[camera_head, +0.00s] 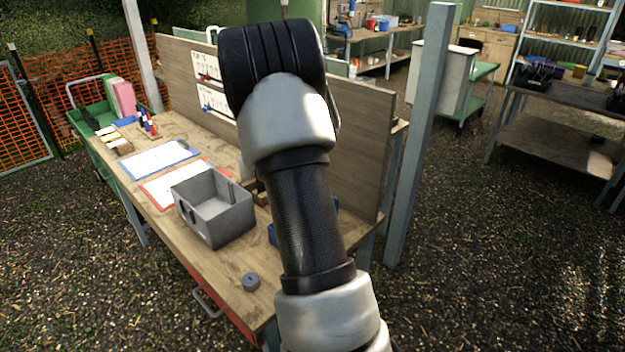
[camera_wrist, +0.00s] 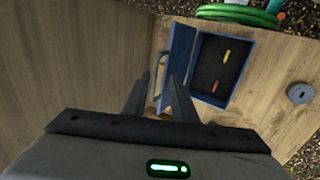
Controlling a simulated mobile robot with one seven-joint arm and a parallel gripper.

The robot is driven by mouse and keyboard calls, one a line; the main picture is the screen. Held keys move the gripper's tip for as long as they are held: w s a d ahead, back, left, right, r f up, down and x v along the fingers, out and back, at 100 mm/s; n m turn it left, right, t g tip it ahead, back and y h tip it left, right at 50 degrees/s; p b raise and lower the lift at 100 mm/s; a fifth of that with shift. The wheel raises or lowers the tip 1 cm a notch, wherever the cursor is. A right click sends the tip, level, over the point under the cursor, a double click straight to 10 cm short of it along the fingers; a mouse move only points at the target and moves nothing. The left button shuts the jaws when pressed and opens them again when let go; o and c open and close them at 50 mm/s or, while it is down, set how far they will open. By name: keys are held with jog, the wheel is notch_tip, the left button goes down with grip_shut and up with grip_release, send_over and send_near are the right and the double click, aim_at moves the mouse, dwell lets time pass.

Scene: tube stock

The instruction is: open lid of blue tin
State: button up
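The blue tin (camera_wrist: 205,100) is on the wooden workbench in the wrist view. Its dark inside shows, with a yellow piece (camera_wrist: 227,57) and a red piece (camera_wrist: 215,87) in it. Its blue lid (camera_wrist: 181,50) stands raised along the tin's left side, with a thin pale handle (camera_wrist: 157,68) at its left. My gripper (camera_wrist: 163,80) is open, its two dark fingers apart beside the lid. The lower lid lies near the right finger; I cannot tell whether they touch. In the head view my arm hides the gripper and most of the tin; a blue bit (camera_head: 272,236) shows.
A wooden back panel (camera_head: 358,150) rises close behind my arm. A green hose coil (camera_wrist: 240,14) lies beyond the tin.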

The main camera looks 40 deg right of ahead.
jog(key=v, duration=1.6)
jog(key=shift+b, duration=0.4)
jog(key=shift+r, duration=0.15)
jog(key=s+a+r+t+y, duration=0.1)
jog(key=s+a+r+y, duration=0.1)
jog(key=s+a, duration=0.4)
jog(key=s+a+r+t+y, duration=0.1)
jog(key=s+a+r+t, duration=0.2)
jog(key=a, duration=0.4)
jog(key=s+a+f+m+y, duration=0.1)
jog(key=s+a+f+y, duration=0.2)
jog(key=s+a, duration=1)
jog(key=s, duration=0.3)
jog(key=shift+m+t, duration=0.3)
jog(key=shift+t, duration=0.1)
